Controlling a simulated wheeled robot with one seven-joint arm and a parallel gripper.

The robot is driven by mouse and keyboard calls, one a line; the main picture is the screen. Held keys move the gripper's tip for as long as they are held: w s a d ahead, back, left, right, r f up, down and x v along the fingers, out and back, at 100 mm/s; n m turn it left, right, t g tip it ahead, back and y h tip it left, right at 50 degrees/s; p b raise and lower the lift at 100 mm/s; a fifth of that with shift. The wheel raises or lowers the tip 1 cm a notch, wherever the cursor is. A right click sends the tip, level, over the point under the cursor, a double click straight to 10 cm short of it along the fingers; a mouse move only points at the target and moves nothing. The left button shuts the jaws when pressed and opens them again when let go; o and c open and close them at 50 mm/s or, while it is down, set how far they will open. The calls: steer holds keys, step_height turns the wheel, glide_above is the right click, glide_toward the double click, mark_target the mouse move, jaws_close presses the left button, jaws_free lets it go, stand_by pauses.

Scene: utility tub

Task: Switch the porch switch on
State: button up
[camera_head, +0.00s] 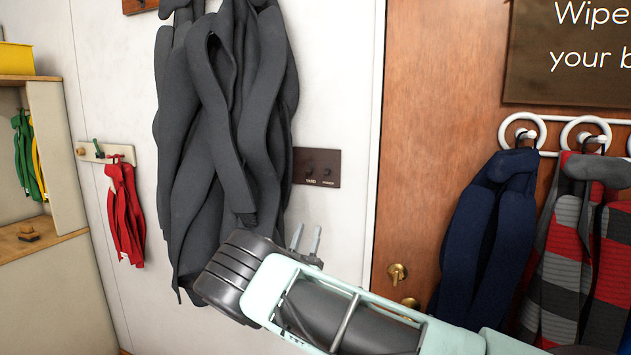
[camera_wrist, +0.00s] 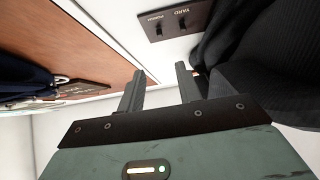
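A dark brown switch plate (camera_head: 305,180) is on the white wall between a hanging dark grey coat and the wooden door. It carries two small toggles, with the label YARD on the left and what reads as PORCH on the right. The porch switch (camera_head: 327,172) is the one nearer the door; it also shows in the wrist view (camera_wrist: 159,29), where the plate appears turned over. I cannot tell which way either toggle is set. My gripper (camera_head: 308,228) is below the plate, apart from it. In the wrist view its two fingers (camera_wrist: 160,72) are apart with nothing between them.
The dark grey coat (camera_head: 190,130) hangs close left of the plate and beside my gripper. The wooden door (camera_head: 440,100) has a brass knob (camera_head: 397,272), and a navy garment (camera_head: 485,220) hangs at right. A red garment (camera_head: 125,210) hangs at left. The wall directly below the plate is bare.

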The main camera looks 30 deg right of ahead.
mark_target(326, 175)
steer(key=p+x, duration=0.7)
steer(key=x, duration=0.8)
steer(key=shift+w+d+r+p, duration=0.1)
steer(key=shift+d+r+p, duration=0.1)
steer(key=shift+r+p, duration=0.2)
steer(key=shift+w+d+r, duration=0.3)
steer(key=shift+w+d, duration=0.05)
steer(key=shift+d, duration=0.05)
steer(key=shift+c, duration=0.3)
jaws_close()
